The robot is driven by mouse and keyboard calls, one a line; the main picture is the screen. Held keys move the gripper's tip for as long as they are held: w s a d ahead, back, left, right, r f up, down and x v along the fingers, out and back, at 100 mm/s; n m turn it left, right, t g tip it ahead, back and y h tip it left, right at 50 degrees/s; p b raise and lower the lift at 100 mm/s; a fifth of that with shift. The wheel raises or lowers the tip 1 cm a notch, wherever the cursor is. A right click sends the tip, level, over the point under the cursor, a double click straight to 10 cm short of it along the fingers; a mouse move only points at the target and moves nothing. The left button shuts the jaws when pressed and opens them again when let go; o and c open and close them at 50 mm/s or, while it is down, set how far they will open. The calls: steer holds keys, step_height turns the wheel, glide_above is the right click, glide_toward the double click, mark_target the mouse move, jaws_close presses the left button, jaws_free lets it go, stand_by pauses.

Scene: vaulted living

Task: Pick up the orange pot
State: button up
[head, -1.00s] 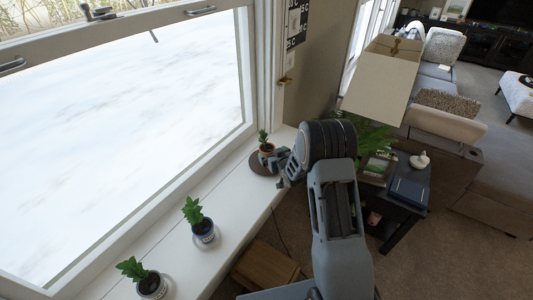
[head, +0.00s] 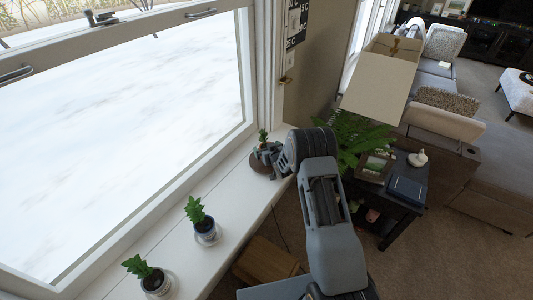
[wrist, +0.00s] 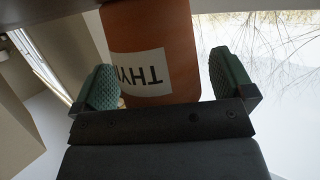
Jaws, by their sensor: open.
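The orange pot (wrist: 165,30) fills the top middle of the wrist view, with a white label reading "THY" upside down. My gripper (wrist: 163,85) is open, with one green-padded finger on each side of the pot's lower part in that view. Whether the pads touch the pot I cannot tell, but a gap shows beside the right pad. In the head view my gripper (head: 276,158) is at the far end of the white windowsill and mostly hides the pot.
The window is to the left. A dark side table (head: 397,218), a fern (head: 352,140) and a lamp (head: 381,80) stand right.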

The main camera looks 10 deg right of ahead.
steer(key=shift+c, duration=0.5)
steer(key=c, duration=0.9)
steer(key=shift+c, duration=0.5)
steer(key=shift+r, duration=0.2)
